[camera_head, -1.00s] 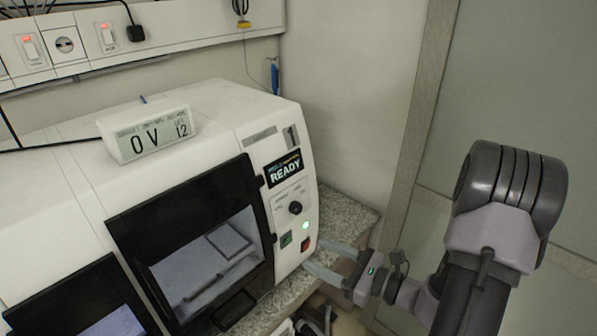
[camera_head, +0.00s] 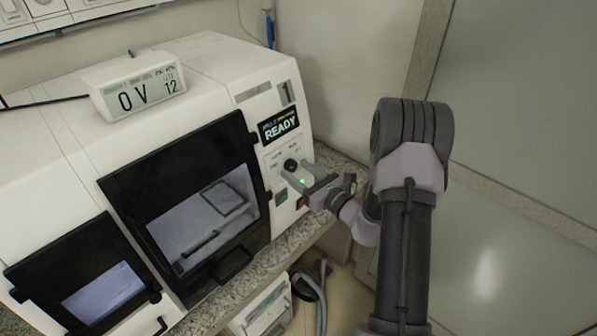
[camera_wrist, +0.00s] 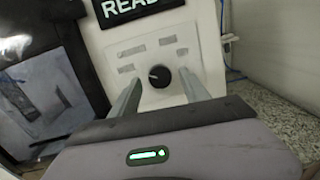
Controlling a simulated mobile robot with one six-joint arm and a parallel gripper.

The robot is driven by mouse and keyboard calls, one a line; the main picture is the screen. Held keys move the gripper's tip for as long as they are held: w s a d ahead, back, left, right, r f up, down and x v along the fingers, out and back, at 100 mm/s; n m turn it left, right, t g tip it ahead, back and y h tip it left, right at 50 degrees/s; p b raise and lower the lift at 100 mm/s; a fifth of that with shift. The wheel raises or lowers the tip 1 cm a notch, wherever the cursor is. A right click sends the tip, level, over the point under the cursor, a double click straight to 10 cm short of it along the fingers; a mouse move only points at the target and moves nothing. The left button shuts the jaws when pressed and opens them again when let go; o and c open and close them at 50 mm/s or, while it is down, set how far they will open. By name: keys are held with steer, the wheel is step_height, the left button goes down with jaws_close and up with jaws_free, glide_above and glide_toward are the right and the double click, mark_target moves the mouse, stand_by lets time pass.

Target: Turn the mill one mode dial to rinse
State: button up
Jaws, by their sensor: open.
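The mill marked 1 is a white machine (camera_head: 205,75) with a dark windowed door and a READY display (camera_head: 279,126). Its mode dial (camera_head: 291,165) is a small black knob below the display. In the wrist view the dial (camera_wrist: 159,76) lies between my two fingers, a little beyond their tips, with small labels around it that are too blurred to read. A light mark on the knob points to the upper left. My gripper (camera_head: 293,178) is open and empty, in front of the panel just below the dial. It also shows in the wrist view (camera_wrist: 162,82).
Below the dial are a green light, a green button (camera_head: 281,196) and a red switch, partly behind my gripper. A display reading 0 V (camera_head: 139,88) stands on top. A second dark window (camera_head: 88,275) is at lower left. A wall rises to the right.

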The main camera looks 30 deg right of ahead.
jaws_close()
stand_by(0.3)
steer(key=shift+m+p, duration=0.4)
steer(key=m+p, duration=0.2)
steer(key=m+h+p, duration=0.1)
steer(key=shift+a+r, duration=0.1)
steer(key=shift+r, duration=0.15)
steer(key=m+p, duration=0.4)
steer(key=m, duration=0.1)
steer(key=shift+r+g+h, duration=0.15)
steer(key=shift+g+h, duration=0.15)
steer(key=shift+g, duration=0.1)
steer(key=m+p, duration=0.4)
steer(key=shift+m+g, duration=0.3)
steer(key=shift+m+g+p, duration=0.3)
steer(key=shift+m+p, duration=0.95)
steer(key=shift+m, duration=0.45)
